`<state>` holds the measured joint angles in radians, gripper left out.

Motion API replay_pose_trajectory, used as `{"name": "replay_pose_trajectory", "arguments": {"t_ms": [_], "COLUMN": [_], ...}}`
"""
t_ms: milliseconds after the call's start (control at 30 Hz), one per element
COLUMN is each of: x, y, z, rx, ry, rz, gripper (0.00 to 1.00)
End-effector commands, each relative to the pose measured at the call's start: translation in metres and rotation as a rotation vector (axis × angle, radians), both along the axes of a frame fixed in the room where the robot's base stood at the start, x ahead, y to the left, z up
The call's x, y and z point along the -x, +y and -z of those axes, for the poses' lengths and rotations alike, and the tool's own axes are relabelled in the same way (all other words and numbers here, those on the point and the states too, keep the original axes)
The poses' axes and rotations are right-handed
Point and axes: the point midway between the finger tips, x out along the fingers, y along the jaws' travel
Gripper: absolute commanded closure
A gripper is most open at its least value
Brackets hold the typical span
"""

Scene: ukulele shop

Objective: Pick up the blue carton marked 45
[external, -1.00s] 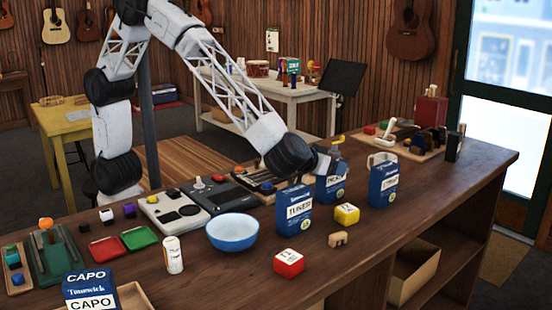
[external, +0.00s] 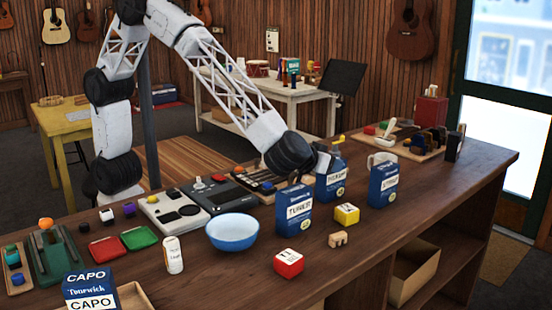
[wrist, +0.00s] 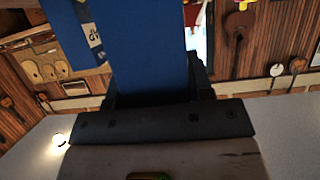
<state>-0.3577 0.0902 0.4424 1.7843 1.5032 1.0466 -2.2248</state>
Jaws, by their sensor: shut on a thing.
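Three blue cartons stand on the right half of the counter: one labelled TUNER (external: 294,211), a middle carton (external: 331,187) and a right carton (external: 383,184). Each has a small round badge, but its number is too small to read. My gripper (external: 326,163) is at the upper part of the middle carton and shut on it. In the wrist view the held carton (wrist: 150,50) fills the space between the fingers, with another blue carton (wrist: 72,30) beside it. I cannot tell whether the held carton's base is clear of the counter. A CAPO carton (external: 92,290) stands front left.
A white bottle (external: 173,254) stands left of the bowl. A tray of tools (external: 416,150) lies behind the right carton.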

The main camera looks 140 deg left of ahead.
Motion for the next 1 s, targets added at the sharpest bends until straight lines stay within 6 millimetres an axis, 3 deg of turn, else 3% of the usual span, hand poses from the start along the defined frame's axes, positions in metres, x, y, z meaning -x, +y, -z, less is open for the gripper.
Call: {"name": "replay_pose_trajectory", "arguments": {"t_ms": [633,1000], "x": [0.0,0.0], "y": [0.0,0.0], "z": [-0.083,-0.096], "rx": [-0.001,0.0], "ry": [-0.003,-0.001], "rz": [0.0,0.0], "gripper": [0.93,0.93]}}
